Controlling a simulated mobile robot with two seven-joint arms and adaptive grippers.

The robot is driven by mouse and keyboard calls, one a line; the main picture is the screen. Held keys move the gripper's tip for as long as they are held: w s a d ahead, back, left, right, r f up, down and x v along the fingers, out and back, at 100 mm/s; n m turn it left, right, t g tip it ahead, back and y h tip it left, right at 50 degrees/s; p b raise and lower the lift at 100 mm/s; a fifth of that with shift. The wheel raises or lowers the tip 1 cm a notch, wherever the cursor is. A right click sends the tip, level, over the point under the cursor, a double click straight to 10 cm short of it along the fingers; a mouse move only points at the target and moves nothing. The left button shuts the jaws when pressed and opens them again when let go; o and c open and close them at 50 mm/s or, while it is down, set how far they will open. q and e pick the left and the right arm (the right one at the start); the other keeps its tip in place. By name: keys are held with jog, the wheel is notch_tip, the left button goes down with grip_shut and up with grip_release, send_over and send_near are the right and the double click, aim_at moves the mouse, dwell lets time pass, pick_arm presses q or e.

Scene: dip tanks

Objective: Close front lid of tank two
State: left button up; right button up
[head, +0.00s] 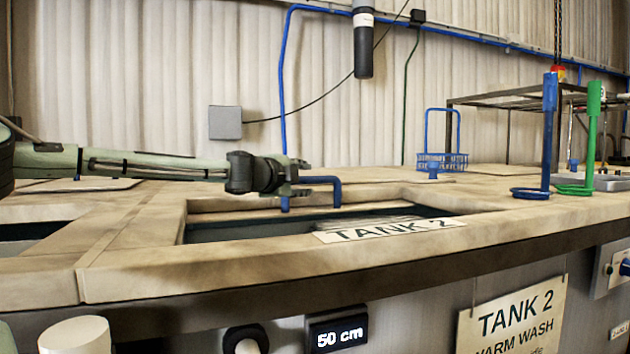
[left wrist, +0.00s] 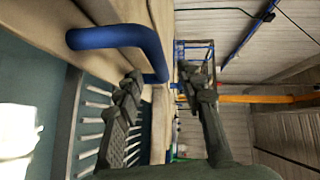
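Tank two's opening (head: 225,232) is uncovered behind the TANK 2 label (head: 390,229). A blue bar handle (head: 325,181) stands at the far side of the opening, on what looks like the pale front lid (head: 240,204). My left gripper (head: 302,178) is beside the handle, at its left end in the head view. In the left wrist view my left gripper (left wrist: 168,82) has its fingers apart, with one end of the handle (left wrist: 120,38) near the gap between them. I cannot tell whether they touch. My right gripper is not in view.
A slatted rack (left wrist: 95,120) lies inside the tank in the left wrist view. A blue wire basket (head: 440,160) stands behind on the deck. Blue (head: 547,140) and green (head: 591,140) upright hooks stand at the right. The deck's front rim (head: 180,262) is clear.

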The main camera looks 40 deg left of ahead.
aim_at(310, 180)
pick_arm(q)
jog(key=shift+x, duration=2.7)
grip_shut()
